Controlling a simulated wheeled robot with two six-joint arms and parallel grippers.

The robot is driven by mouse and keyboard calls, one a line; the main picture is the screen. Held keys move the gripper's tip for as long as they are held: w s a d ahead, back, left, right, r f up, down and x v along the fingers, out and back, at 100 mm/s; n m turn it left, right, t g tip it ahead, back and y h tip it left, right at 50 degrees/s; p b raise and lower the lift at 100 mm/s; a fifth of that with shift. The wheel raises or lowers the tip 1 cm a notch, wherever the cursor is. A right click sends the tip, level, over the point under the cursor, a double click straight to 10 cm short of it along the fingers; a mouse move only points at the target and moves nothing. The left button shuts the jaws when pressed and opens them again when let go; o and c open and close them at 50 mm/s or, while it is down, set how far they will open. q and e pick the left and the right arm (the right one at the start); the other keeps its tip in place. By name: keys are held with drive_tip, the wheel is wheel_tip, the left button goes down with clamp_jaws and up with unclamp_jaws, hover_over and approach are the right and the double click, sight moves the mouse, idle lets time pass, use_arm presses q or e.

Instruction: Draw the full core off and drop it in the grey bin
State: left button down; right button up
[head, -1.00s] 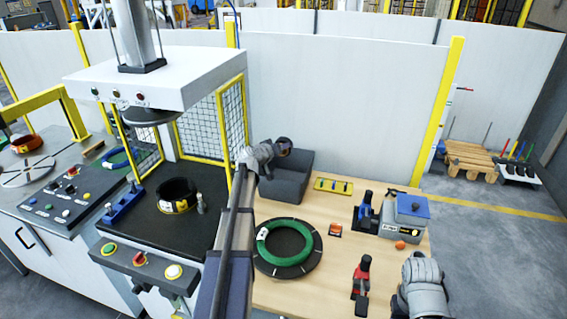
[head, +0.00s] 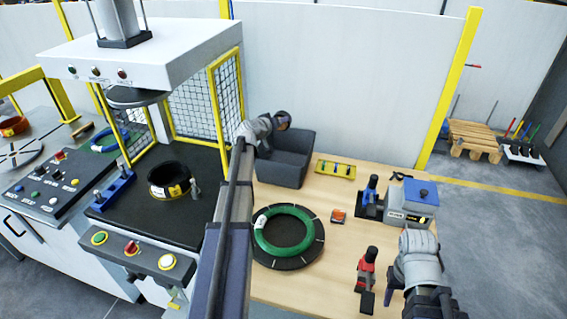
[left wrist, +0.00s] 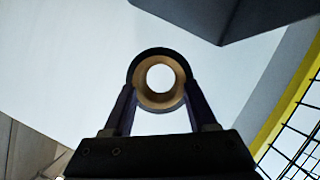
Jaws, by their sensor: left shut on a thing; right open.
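My left gripper (head: 272,122) reaches in over the back of the grey bin (head: 283,172). It is shut on the core (left wrist: 158,78), a short tube with a dark outside and a tan cardboard inside. In the left wrist view the core sits between both fingers, its open end facing the camera. In the head view the core (head: 283,119) shows small and dark above the bin's back edge. My right gripper (head: 392,288) is open, low at the right side of the table; its fingers are partly hidden.
A green coil (head: 262,232) lies on a dark round turntable (head: 290,262) in front of the bin. A red tool (head: 368,270), a blue-and-grey device (head: 412,203) and a yellow rack (head: 336,169) stand on the table (head: 335,250). Mesh guards (head: 228,95) stand left of the bin.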

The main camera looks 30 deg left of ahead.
drive_tip(key=shift+f+b, duration=1.55)
drive_tip(key=shift+f, duration=0.45)
use_arm(q)
wheel_tip(320, 180, down, 4)
drive_tip(key=shift+r, duration=0.1)
use_arm(e)
drive_tip(key=shift+r, duration=0.1)
use_arm(q)
drive_tip(key=shift+c, duration=0.6)
unclamp_jaws()
drive_tip(key=shift+s, duration=0.15)
use_arm(e)
wheel_tip(320, 180, up, 3)
drive_tip(key=p, duration=0.2)
drive_tip(key=shift+f+p, duration=0.2)
drive_tip(key=shift+p, duration=0.15)
use_arm(q)
drive_tip(key=v, duration=0.7)
drive_tip(key=shift+s, duration=0.3)
drive_tip(key=shift+r, duration=0.15)
